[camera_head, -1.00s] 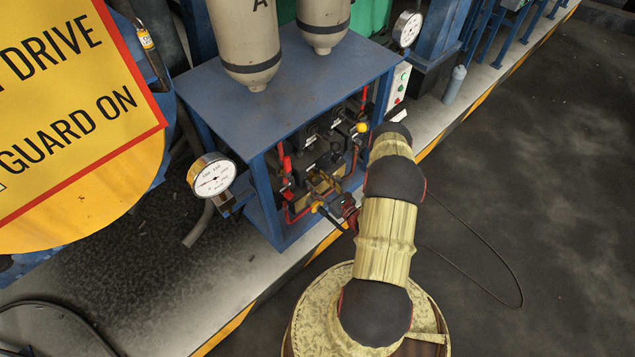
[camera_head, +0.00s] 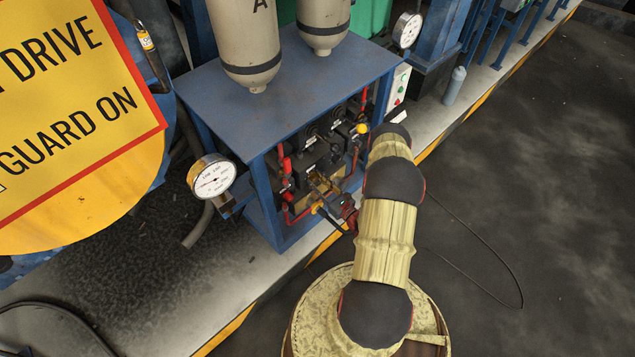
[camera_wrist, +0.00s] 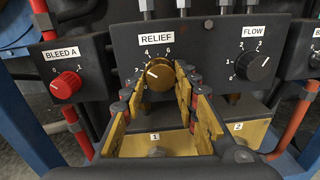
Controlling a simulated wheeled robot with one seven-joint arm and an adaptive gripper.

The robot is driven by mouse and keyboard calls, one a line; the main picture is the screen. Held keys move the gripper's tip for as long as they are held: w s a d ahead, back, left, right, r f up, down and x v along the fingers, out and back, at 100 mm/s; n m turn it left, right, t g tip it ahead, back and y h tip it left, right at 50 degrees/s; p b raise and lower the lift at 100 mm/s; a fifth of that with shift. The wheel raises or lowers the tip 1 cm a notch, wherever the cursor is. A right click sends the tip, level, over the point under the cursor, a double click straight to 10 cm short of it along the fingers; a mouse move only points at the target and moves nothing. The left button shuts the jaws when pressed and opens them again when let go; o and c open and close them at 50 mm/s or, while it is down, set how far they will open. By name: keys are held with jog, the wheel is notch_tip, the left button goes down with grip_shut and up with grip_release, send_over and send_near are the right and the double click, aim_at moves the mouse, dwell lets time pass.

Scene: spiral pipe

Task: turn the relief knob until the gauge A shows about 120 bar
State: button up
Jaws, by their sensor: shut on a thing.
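The brass-coloured relief knob (camera_wrist: 159,72) sits under the RELIEF label on a dark block in the wrist view, with a white pointer mark and a printed scale around it. My gripper (camera_wrist: 160,82) has its two yellow fingers on either side of the knob and is shut on it. In the head view my gripper (camera_head: 322,184) is at the front of the blue-framed unit, and the knob is hard to make out. A white round gauge (camera_head: 214,180) stands at the unit's left and another gauge (camera_head: 407,30) at its back right. Which is gauge A, and their exact readings, I cannot tell.
In the wrist view a red BLEED A knob (camera_wrist: 66,85) is to the left and a black FLOW knob (camera_wrist: 257,66) to the right. Red pipes (camera_wrist: 293,125) run close by. A large yellow guard (camera_head: 80,110) stands at the left in the head view.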

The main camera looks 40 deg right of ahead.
jog(key=shift+c, duration=0.5)
jog(key=shift+m, duration=0.3)
jog(key=m, duration=0.3)
jog(key=shift+m, duration=0.3)
jog(key=m, duration=0.4)
jog(key=shift+a+r, duration=0.1)
jog(key=shift+r, duration=0.05)
jog(key=m, duration=0.4)
jog(key=shift+m+g+y, duration=0.3)
jog(key=shift+r+m, duration=0.15)
jog(key=shift+m, duration=2.05)
jog(key=o, duration=1)
